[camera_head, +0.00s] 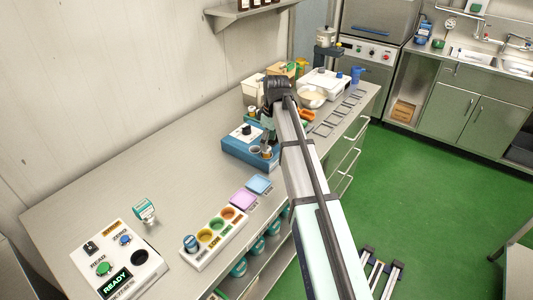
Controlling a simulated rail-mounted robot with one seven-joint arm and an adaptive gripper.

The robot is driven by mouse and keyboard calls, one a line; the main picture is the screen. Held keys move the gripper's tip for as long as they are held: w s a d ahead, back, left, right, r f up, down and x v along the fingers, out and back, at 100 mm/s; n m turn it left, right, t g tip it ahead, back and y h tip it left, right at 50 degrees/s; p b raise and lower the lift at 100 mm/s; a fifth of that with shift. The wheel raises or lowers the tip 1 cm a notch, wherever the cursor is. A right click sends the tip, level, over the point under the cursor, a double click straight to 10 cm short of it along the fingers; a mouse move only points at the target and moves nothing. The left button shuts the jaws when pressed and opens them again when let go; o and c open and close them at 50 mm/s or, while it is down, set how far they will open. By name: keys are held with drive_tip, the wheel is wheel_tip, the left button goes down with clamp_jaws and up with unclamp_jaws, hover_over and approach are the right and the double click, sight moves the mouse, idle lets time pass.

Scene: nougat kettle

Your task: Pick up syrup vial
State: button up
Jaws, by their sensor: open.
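I cannot tell for certain which item is the syrup vial. My gripper (267,146) points down over the right part of a blue bench device (236,152), at the far end of my raised arm. It is open. Small round parts at the device's front right lie close to the fingers, and I cannot tell whether one is a vial in a socket. A small teal-and-white labelled container (145,211) stands apart on the left bench. A blue-capped vial (190,243) sits in the left end of a white rack (221,246). My arm hides part of the bench.
The steel bench (120,180) is bare at the back left. A control box (118,262) with buttons stands front left. Pink (242,200) and blue (258,184) pads lie between rack and device. A bowl (312,98) and a white scale-like unit (326,82) stand behind my arm.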

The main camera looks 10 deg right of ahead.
sight(266, 154)
drive_tip(key=shift+w+a+f+p, duration=0.15)
drive_tip(key=shift+f+p, duration=0.2)
drive_tip(key=shift+f, duration=0.65)
drive_tip(key=shift+a+f+p, duration=0.1)
drive_tip(key=shift+f+p, duration=0.25)
drive_tip(key=shift+f, duration=0.65)
drive_tip(key=shift+c, duration=0.3)
clamp_jaws()
